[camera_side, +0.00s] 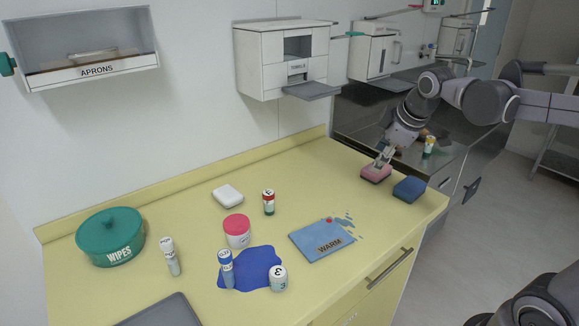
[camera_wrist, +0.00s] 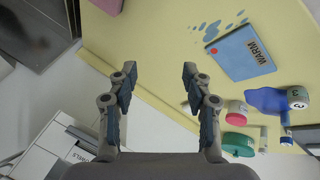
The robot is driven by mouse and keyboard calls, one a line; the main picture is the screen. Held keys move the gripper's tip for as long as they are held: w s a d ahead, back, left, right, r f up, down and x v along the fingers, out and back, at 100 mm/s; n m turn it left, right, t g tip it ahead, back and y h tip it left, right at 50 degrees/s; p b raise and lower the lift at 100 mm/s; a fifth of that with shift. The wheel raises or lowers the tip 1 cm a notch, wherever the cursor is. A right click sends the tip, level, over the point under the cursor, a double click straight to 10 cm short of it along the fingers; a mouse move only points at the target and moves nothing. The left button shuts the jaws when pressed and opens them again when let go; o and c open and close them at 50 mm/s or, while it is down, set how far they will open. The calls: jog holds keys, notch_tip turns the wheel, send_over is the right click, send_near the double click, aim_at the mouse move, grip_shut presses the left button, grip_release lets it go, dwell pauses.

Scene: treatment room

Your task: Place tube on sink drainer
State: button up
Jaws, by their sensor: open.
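Several small tubes show in the side view. A white one (camera_side: 173,258) and a blue-topped one (camera_side: 227,268) stand at the front left of the yellow counter, and a red-banded one (camera_side: 268,202) stands mid-counter. A tube with a yellow band (camera_side: 429,147) stands on the steel sink drainer (camera_side: 455,157), right of my gripper (camera_side: 383,158). My gripper is open and empty, above or beside the pink sponge (camera_side: 375,173); contact is unclear. In the wrist view my gripper (camera_wrist: 160,75) has nothing between its fingers, and steel shows at left (camera_wrist: 35,30).
A blue sponge (camera_side: 409,189), a WARM pad (camera_side: 322,240) with a spill, a red-lidded jar (camera_side: 237,231), a soap-like white block (camera_side: 228,195) and a teal WIPES tub (camera_side: 110,237) occupy the counter. A dispenser (camera_side: 285,58) hangs on the wall.

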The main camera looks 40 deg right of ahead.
jog(key=s+a+f+m+t+y, duration=0.1)
jog(key=s+a+f+m+y, duration=0.1)
jog(key=s+a+f+m, duration=0.4)
jog(key=s+a+f, duration=0.1)
jog(key=s+a, duration=0.2)
jog(key=a, duration=0.1)
jog(key=shift+s+a+f+t, duration=0.15)
jog(key=shift+a+f+t, duration=0.05)
jog(key=shift+t, duration=0.1)
